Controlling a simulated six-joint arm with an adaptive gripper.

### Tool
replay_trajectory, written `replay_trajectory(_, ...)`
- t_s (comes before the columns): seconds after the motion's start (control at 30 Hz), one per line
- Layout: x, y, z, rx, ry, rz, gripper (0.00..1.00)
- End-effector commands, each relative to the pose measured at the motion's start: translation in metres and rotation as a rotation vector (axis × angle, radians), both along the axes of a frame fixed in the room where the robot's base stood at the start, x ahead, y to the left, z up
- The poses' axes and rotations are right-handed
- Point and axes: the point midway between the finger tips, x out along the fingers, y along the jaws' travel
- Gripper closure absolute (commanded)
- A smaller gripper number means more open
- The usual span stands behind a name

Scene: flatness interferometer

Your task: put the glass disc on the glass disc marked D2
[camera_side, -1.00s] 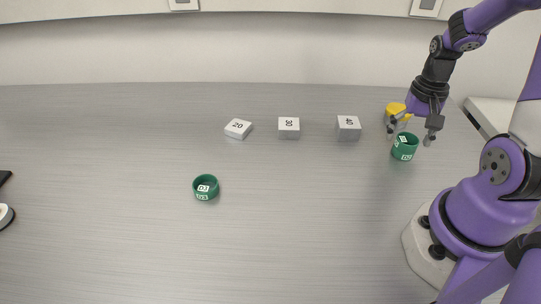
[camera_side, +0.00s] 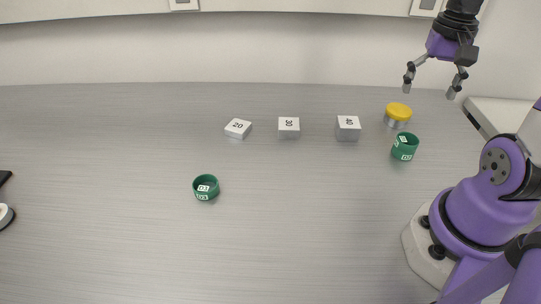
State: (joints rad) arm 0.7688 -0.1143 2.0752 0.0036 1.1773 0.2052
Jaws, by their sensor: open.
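A dark green round piece (camera_side: 404,148) with a white label that seems to read D2 stands on the table at the right. It looks taller than the other green piece; I cannot tell whether it is one piece or a disc resting on another. A second, lower green round piece (camera_side: 206,188), with labels that seem to read D3, lies left of the middle of the table. My gripper (camera_side: 429,91) is open and empty, high above and a little to the right of the D2 piece, touching nothing.
A yellow-topped metal cylinder (camera_side: 398,114) stands just behind the D2 piece. Metal blocks marked 20 (camera_side: 238,129), 30 (camera_side: 289,128) and 40 (camera_side: 348,128) form a row along the back.

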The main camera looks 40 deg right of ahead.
Motion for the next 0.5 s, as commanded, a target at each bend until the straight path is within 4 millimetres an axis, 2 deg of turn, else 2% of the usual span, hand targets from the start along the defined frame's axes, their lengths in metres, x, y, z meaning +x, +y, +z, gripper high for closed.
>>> replay_trajectory(0.07, 0.005, 0.009, 0.007, -0.018, -0.019, 0.051, 0.12)
replay_trajectory(0.13, 0.015, 0.028, 0.013, -0.053, -0.061, 0.162, 0.12)
replay_trajectory(0.27, 0.031, 0.083, 0.023, -0.139, -0.192, 0.471, 0.12)
replay_trajectory(0.4, 0.034, 0.135, 0.027, -0.205, -0.341, 0.769, 0.12)
replay_trajectory(0.5, 0.032, 0.157, 0.028, -0.228, -0.414, 0.9, 0.12)
